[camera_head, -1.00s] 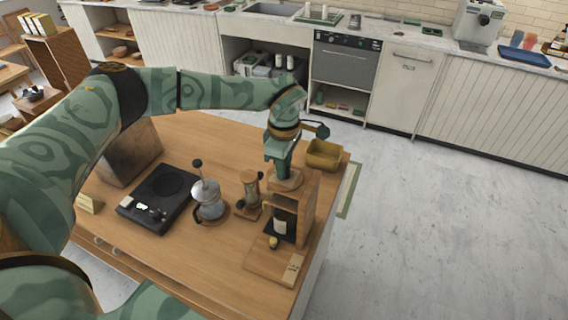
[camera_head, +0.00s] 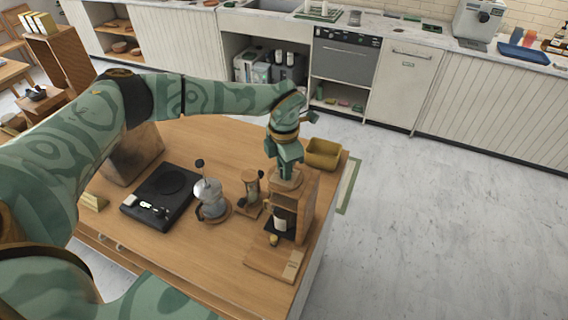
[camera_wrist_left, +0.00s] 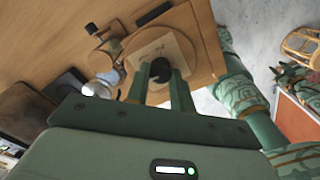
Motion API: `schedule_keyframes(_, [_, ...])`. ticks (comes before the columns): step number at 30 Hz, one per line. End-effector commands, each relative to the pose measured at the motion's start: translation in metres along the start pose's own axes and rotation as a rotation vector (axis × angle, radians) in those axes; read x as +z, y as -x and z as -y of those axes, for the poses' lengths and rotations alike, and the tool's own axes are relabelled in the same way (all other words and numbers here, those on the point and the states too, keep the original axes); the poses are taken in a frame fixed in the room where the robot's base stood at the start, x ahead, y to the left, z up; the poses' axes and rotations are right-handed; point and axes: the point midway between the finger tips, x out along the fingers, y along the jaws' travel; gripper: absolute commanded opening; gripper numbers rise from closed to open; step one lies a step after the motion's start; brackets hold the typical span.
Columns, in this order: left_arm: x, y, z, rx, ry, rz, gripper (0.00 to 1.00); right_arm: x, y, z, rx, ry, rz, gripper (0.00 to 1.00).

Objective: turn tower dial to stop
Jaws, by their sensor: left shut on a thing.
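The wooden tower (camera_head: 305,208) stands near the right edge of the wooden cart top, with a white cup (camera_head: 280,224) in its open front. Its dark round dial (camera_wrist_left: 160,68) shows in the left wrist view, on a pale square plate (camera_wrist_left: 150,51) over a round wooden top. My left gripper (camera_head: 285,172) reaches down onto the tower's top from above. In the left wrist view its two fingers (camera_wrist_left: 162,80) are shut on the dial, one on each side. In the head view the fingers hide the dial. My right gripper is not in view.
A mustard-coloured bin (camera_head: 323,153) stands just behind the tower. A wooden grinder-like stand (camera_head: 250,192), a metal coffee pot (camera_head: 210,198) and a black hot plate (camera_head: 160,196) stand to its left. The cart top in front is mostly clear.

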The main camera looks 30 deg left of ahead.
Motion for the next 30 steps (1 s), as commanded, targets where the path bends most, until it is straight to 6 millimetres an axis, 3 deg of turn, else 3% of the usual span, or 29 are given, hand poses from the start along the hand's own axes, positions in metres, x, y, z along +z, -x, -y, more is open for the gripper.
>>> schedule_keyframes(10, [0.0009, 0.0019, -0.0009, 0.002, 0.137, 0.003, 0.0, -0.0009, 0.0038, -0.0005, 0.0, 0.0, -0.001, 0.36])
schedule_keyframes(26, [0.0013, 0.002, -0.0011, 0.003, 0.16, 0.005, 0.0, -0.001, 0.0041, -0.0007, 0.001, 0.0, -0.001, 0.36])
schedule_keyframes(27, [0.0013, 0.002, -0.0011, 0.002, 0.16, 0.005, 0.31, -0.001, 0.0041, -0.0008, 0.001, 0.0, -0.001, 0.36])
schedule_keyframes(29, [0.0012, 0.0019, -0.001, 0.002, 0.16, 0.004, 0.45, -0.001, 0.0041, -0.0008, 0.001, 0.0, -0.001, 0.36])
schedule_keyframes(30, [0.001, 0.0016, -0.0009, 0.002, 0.16, 0.004, 0.45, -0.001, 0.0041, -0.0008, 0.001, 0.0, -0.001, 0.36])
